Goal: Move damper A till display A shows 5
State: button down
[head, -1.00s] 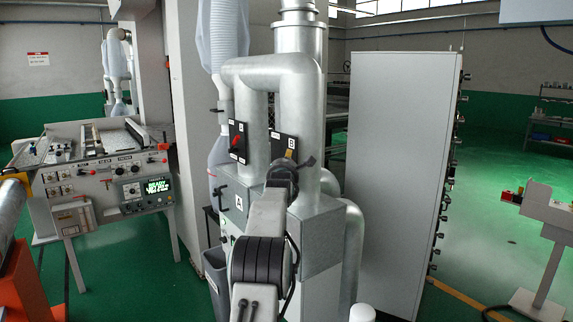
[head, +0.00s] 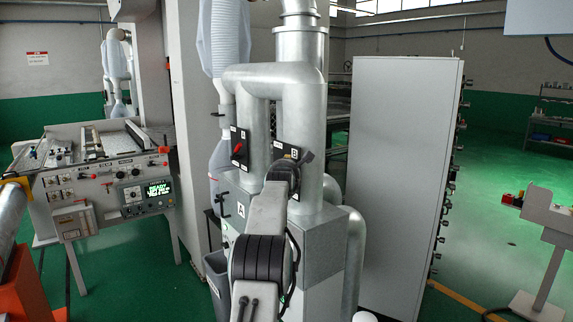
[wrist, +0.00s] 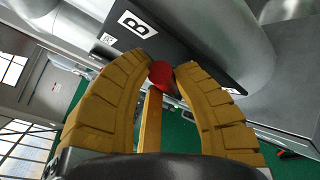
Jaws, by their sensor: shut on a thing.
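Damper A has a red handle (head: 238,149) on a black plate at the left pipe. The black plate marked B (head: 293,153) is on the pipe to its right, and its letter (wrist: 133,25) is clear in the wrist view. My gripper (wrist: 160,74) is at plate B, not at damper A. Its yellow fingers are closed around a round red knob (wrist: 159,72) in front of that plate. A yellow bar (wrist: 151,122) shows between the fingers below the knob. In the head view my arm hides most of damper B. I cannot make out display A.
A metal cabinet box marked A (head: 241,210) stands under the pipes. A tall grey cabinet (head: 400,170) is to the right, and a control console (head: 110,180) with a green display is to the left. A grey bin (head: 216,270) stands beside my arm.

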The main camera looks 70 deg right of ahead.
jog(key=shift+w+d+r, duration=0.1)
jog(key=shift+r, duration=0.05)
jog(key=c, duration=0.9)
grip_release()
jog(key=v, duration=1.2)
jog(key=shift+r, duration=0.15)
jog(key=shift+c, duration=0.3)
